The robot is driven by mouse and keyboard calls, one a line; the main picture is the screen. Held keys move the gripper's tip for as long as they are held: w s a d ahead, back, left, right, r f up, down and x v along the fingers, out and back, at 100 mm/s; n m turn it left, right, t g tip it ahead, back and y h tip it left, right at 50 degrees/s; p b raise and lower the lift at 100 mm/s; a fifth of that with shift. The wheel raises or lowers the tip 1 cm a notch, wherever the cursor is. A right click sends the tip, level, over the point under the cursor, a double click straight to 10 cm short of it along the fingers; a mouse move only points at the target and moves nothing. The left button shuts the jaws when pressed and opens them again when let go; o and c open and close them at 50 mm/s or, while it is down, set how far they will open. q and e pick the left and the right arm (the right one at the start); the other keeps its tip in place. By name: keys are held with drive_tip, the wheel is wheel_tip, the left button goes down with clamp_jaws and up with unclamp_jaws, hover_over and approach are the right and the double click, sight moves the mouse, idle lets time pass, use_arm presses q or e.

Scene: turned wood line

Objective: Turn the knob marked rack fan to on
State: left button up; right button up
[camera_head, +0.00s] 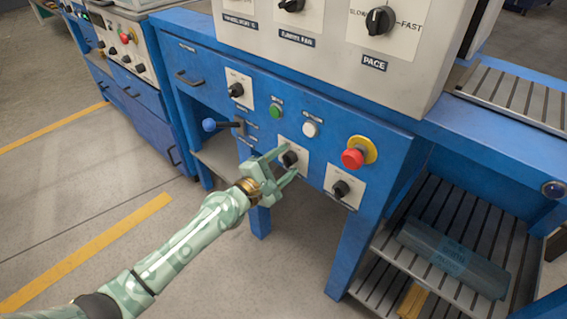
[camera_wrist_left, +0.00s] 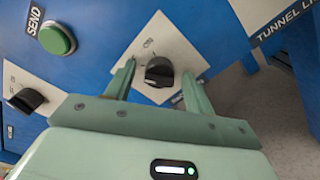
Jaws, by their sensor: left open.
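A black knob (camera_head: 290,158) on a white square plate sits on the blue front panel, and it also shows in the left wrist view (camera_wrist_left: 158,72) with "ON" on its plate. My left gripper (camera_head: 288,160) is open, with its fingers on either side of this knob. In the left wrist view the fingertips (camera_wrist_left: 158,72) flank the knob; I cannot tell whether they touch it. I cannot read a rack fan label. Other black knobs stand at the panel's upper left (camera_head: 236,89) and lower right (camera_head: 341,188). My right gripper is not in view.
A green button (camera_head: 275,111), a white button (camera_head: 310,130) and a red mushroom button (camera_head: 353,158) are close by. A blue ball-ended lever (camera_head: 209,125) sticks out at the left. A slatted shelf (camera_head: 460,225) is at lower right. The floor at left is clear.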

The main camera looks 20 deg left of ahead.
use_arm(q)
drive_tip(key=c, duration=1)
drive_tip(key=shift+m, duration=0.3)
drive_tip(key=m, duration=0.3)
drive_tip(key=shift+f+m, duration=0.1)
drive_tip(key=shift+m, duration=0.2)
drive_tip(key=m, duration=0.8)
drive_tip(key=shift+s+f+p, duration=0.1)
drive_tip(key=shift+p, duration=0.25)
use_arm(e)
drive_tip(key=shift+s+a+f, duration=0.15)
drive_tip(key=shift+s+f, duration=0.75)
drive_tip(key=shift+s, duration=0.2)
